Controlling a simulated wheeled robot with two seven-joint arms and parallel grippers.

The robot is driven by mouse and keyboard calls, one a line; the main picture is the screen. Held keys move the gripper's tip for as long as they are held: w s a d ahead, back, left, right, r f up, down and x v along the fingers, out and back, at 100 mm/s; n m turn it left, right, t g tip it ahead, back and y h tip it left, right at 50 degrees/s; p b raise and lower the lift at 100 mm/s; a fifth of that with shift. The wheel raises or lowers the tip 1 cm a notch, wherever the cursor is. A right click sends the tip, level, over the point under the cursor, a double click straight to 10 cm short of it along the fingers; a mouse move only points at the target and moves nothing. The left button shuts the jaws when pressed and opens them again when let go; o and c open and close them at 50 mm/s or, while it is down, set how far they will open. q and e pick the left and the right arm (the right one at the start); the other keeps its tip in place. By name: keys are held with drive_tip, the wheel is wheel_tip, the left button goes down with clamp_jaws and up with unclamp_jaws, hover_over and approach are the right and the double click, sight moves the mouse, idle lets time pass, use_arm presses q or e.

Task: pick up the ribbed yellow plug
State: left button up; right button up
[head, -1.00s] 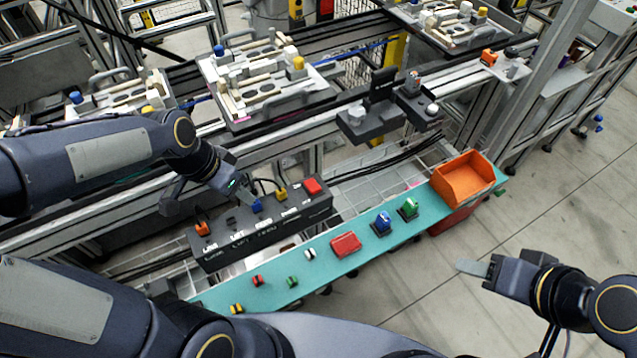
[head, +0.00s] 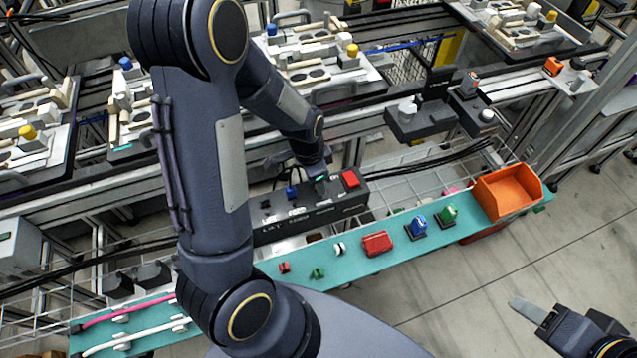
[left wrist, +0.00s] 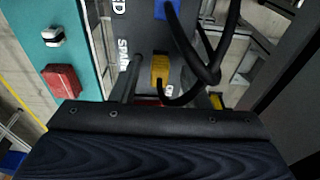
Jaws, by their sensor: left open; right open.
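The ribbed yellow plug (left wrist: 160,68) sits on the dark labelled box in the left wrist view, with a black cable looping from it. In the head view it is hidden by my left gripper. My left gripper (head: 319,174) is open above the box (head: 275,233), between the blue plug (head: 291,192) and the red button (head: 351,179). Its jaws hold nothing that I can see. The blue plug is also partly visible in the left wrist view (left wrist: 167,8). My right gripper (head: 530,311) is open and empty over the floor at lower right.
A teal shelf (head: 300,254) in front of the box bears a red block (head: 377,243), blue and green switches (head: 417,226) and an orange bin (head: 508,191). Black cables cross near the plug. My left upper arm covers the shelf's middle left.

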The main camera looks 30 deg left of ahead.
use_arm(q)
drive_tip(key=shift+f, duration=0.15)
clamp_jaws()
idle(0.5)
